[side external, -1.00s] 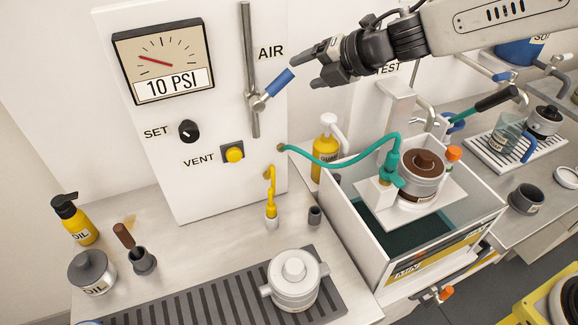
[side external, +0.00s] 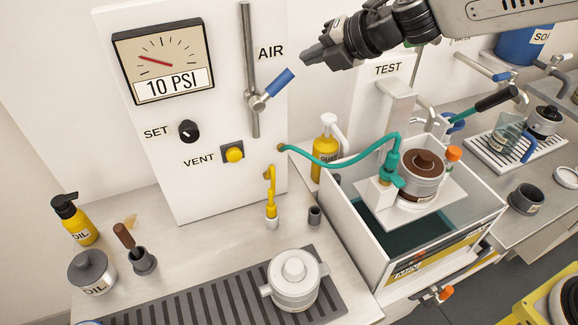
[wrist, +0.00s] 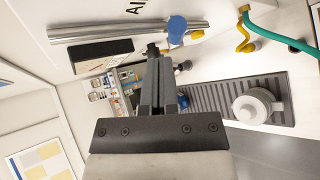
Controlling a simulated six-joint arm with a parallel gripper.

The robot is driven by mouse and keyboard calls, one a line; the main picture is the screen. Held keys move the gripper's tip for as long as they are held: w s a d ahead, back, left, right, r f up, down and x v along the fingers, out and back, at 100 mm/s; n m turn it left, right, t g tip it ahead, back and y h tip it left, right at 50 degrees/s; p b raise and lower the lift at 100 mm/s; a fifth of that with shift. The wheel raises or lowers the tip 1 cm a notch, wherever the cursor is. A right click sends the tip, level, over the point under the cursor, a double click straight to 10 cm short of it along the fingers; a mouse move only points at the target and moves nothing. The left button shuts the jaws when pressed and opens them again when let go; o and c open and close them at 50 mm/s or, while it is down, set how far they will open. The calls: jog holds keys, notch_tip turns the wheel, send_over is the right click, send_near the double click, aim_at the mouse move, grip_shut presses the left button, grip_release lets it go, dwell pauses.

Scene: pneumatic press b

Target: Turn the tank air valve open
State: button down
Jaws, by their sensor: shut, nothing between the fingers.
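The air valve handle (side external: 279,82) is a blue-gripped lever set on a vertical metal pipe (side external: 248,60) on the white panel, beside the AIR label. The lever slants up and to the right from its pivot on the pipe. My gripper (side external: 303,60) is shut and empty, a little to the right of and above the blue end, apart from it in the side view. In the wrist view my shut fingers (wrist: 165,62) point toward the pipe, and the blue handle end (wrist: 177,28) shows just beyond their tips. I cannot tell the exact gap there.
The panel holds a gauge (side external: 163,62) reading 10 PSI, a black SET knob (side external: 189,131) and a yellow VENT button (side external: 234,154). Below right stands an open tank (side external: 345,225) with a green hose (side external: 330,160) and a lidded pot. The air around the lever is free.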

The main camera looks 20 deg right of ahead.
jog(key=w+d+r+n+g+y, duration=0.15)
jog(key=d+n+g+y, duration=0.35)
jog(key=n, duration=0.6)
jog(key=w+d+r+n+g+y, duration=0.1)
jog(key=w+d+n+g+y, duration=0.15)
jog(key=d+n, duration=0.6)
notch_tip(320, 180, down, 10)
jog(key=a+n+g, duration=0.1)
jog(key=a+n, duration=0.1)
jog(key=shift+s+r+h, duration=0.2)
jog(key=shift+s+h, duration=0.1)
jog(key=shift+h, duration=0.05)
jog(key=shift+a+n, duration=0.15)
jog(key=shift+n, duration=0.1)
